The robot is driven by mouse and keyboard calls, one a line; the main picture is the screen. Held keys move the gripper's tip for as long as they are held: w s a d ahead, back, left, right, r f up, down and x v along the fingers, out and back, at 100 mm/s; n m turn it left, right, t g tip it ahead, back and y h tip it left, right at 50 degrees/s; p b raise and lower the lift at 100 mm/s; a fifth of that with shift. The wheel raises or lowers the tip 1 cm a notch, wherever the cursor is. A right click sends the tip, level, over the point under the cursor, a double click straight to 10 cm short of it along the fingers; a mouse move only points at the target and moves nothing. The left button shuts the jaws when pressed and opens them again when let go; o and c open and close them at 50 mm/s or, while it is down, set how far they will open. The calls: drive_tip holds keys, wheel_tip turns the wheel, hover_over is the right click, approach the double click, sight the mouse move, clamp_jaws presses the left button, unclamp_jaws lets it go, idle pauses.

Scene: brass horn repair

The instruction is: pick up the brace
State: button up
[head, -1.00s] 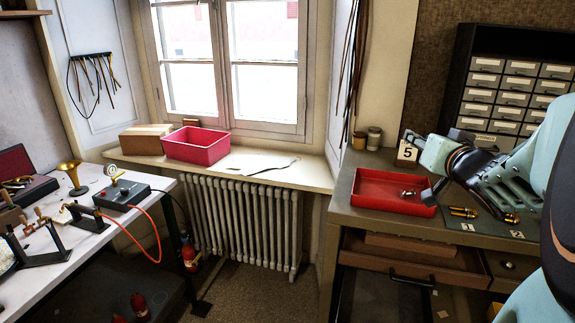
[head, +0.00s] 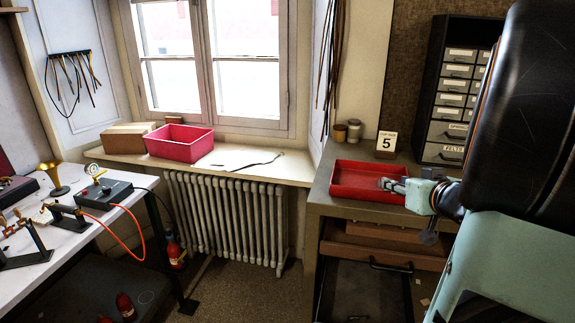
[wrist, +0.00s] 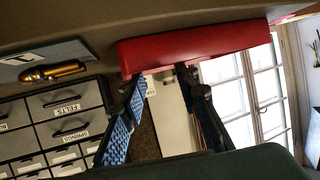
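I cannot make out the brace for certain in either current view. My gripper (head: 396,187) is over the right side of the red tray (head: 352,180) on the workbench. In the wrist view my gripper (wrist: 163,82) has its two fingers spread apart, with nothing seen held between them. The red tray (wrist: 195,44) shows just beyond the fingertips. My arm hides the bench to the right of the tray. A brass piece (wrist: 54,71) lies by a numbered mat (wrist: 40,57) at the left of the wrist view.
A card marked 5 (head: 386,142) and two small jars (head: 346,132) stand behind the tray. A drawer cabinet (head: 453,85) stands at the back right. A pink bin (head: 180,142) sits on the window sill. A white table (head: 75,228) is at the left.

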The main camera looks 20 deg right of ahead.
drive_tip(key=x, duration=0.4)
drive_tip(key=shift+w+f+b, duration=0.1)
drive_tip(key=shift+f+b, duration=0.2)
drive_tip(key=shift+b, duration=0.05)
drive_tip(key=shift+w+f, duration=0.1)
drive_tip(key=shift+w, duration=0.35)
drive_tip(key=c, duration=0.5)
drive_tip(key=shift+r, duration=0.2)
